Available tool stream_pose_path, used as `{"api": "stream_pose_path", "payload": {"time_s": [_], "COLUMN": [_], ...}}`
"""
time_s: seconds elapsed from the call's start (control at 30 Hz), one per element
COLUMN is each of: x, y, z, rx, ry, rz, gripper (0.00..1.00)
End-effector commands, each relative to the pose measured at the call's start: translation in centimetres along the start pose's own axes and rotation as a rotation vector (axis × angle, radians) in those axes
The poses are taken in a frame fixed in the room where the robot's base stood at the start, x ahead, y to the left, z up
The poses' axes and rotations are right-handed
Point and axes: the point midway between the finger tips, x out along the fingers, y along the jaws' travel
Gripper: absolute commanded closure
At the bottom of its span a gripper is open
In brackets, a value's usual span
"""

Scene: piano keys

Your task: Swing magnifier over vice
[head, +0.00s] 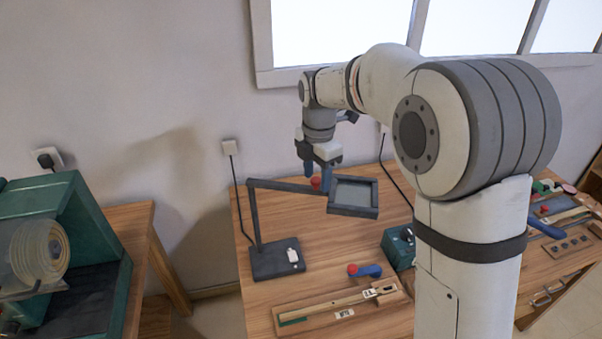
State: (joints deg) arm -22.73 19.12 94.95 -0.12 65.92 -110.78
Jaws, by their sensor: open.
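The magnifier has a square dark-framed lens (353,195) on a jointed dark arm. Its arm rises from a dark base (277,259) at the left of the wooden bench and runs right to the lens. My gripper (318,177) is open, with blue fingers pointing down, just left of the lens by the magnifier's arm. A red knob (316,183) shows between or behind the fingers; I cannot tell whether they touch it. I cannot clearly identify the vice. A teal box-like device (398,247) stands right of the base, partly hidden by my arm.
A blue tool with a red end (366,270) and a wooden board (340,306) lie on the front of the bench (313,276). A green machine (75,235) stands on another table at left. Cords run to wall sockets. My arm hides the bench's right part.

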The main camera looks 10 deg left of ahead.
Motion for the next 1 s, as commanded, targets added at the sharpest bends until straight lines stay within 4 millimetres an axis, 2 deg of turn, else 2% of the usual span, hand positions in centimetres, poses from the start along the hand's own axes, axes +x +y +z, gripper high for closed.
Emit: {"api": "stream_pose_path", "payload": {"time_s": [0.23,0.5,0.63,0.8,1.0], "x": [-0.9,-5.4,-7.0,-7.8,-7.8], "y": [0.1,-0.1,-0.1,-0.2,-0.2], "z": [-0.2,-0.3,-0.3,-0.3,-0.3], "rx": [-0.003,-0.002,-0.002,-0.002,-0.001], "ry": [0.000,-0.001,-0.001,0.000,0.000], "rz": [0.003,0.003,0.002,0.000,0.000], "gripper": [0.53,0.53,0.53,0.53,0.53]}}
